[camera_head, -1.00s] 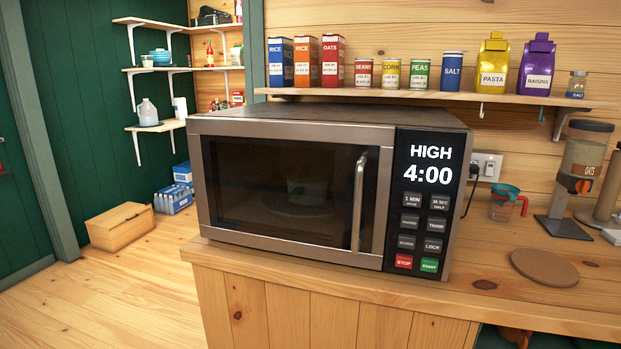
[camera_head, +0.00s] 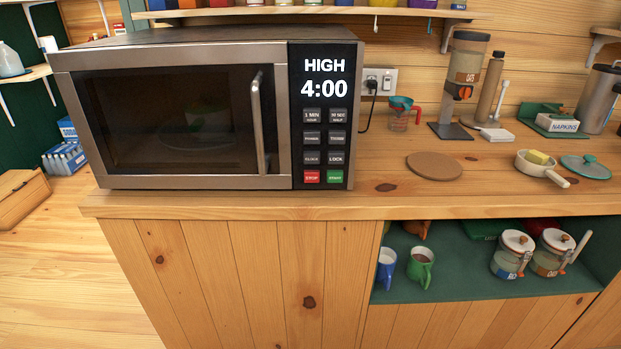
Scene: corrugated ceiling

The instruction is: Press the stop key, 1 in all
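A microwave (camera_head: 215,110) stands on the wooden counter, its door shut. Its display (camera_head: 325,78) reads HIGH 4:00. The red stop key (camera_head: 312,177) is at the lower left of the key panel, beside the green start key (camera_head: 335,177). Several dark grey keys sit above them. Something bowl-like shows faintly through the dark door glass. Neither of my grippers is in the head view.
The counter (camera_head: 230,204) is clear in front of the microwave. An open shelf (camera_head: 455,280) below holds mugs and jars.

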